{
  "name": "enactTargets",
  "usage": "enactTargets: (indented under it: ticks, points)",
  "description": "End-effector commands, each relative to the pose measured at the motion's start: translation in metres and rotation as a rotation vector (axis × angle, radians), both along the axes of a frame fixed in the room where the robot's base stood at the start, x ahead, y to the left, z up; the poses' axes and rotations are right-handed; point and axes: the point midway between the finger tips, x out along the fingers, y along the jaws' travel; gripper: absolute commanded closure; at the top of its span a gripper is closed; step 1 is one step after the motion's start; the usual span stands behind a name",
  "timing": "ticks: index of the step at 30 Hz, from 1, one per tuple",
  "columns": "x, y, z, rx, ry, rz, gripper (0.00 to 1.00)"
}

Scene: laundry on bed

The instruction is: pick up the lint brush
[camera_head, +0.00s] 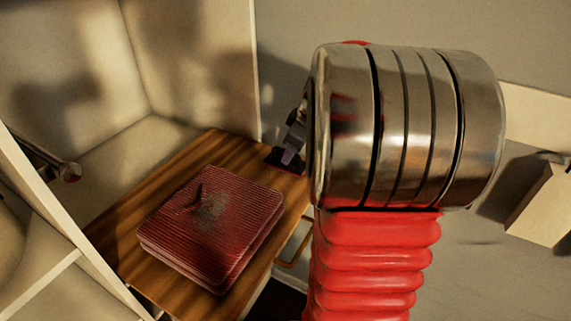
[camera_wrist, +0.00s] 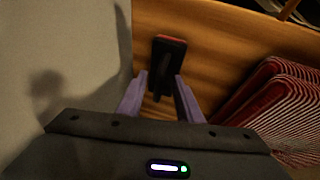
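The lint brush (camera_wrist: 168,52) is dark with a red edge and lies on a wooden surface, its narrow handle pointing toward my gripper. My gripper (camera_wrist: 159,82) has two purple fingers spread apart, with the handle between them. The handle sits closer to the right finger, and a gap shows at the left finger. In the head view, a purple finger of my gripper (camera_head: 291,153) is just above the dark brush (camera_head: 284,165) at the wooden top's far right corner. My arm hides part of that area.
A folded red striped cloth stack (camera_head: 212,225) lies on the wooden top (camera_head: 185,160), left of the brush. It also shows at the right in the wrist view (camera_wrist: 280,105). A pale wall (camera_wrist: 60,60) runs close along the left in the wrist view.

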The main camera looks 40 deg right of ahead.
Motion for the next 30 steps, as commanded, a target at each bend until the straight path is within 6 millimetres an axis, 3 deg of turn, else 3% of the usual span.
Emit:
enactTargets:
  ticks: [14, 30]
  points:
    - [-0.0003, -0.0003, 0.0001, 0.000, 0.000, -0.001, 1.00]
    - [-0.0003, -0.0004, 0.0003, 0.000, 0.000, -0.001, 1.00]
